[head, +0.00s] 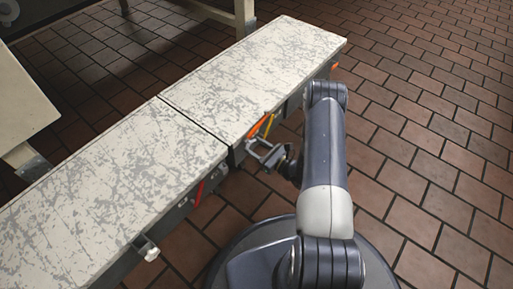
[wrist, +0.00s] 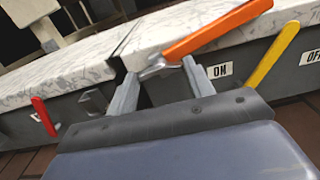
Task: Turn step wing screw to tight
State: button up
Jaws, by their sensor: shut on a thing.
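The step wing screw (wrist: 158,69) appears as a grey, winged metal piece at the bench's front side in the wrist view. My gripper (wrist: 160,73) is closed on it, one finger at each side. An orange lever (wrist: 222,28) rises to the right just beside the screw and partly overlaps it; I cannot tell whether they are joined. In the head view my gripper (head: 262,152) is at the bench's side near the seam, and the screw is too small to make out there. The screw's shaft is hidden.
The long bench (head: 120,185) has a scuffed pale top with a seam. A yellow lever (wrist: 270,56) stands right of the gripper, between ON and OFF labels. A red lever (wrist: 43,116) is at left. A small pale knob (head: 148,249) sticks out nearer. Brick floor at right is clear.

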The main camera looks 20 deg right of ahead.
jog(key=o, duration=1)
jog(key=p+v, duration=0.3)
jog(key=v, duration=0.8)
jog(key=shift+w+a, duration=0.1)
jog(key=b+x, duration=0.3)
jog(key=x, duration=0.7)
jog(key=shift+w+a, duration=0.2)
jog(key=shift+w, duration=0.1)
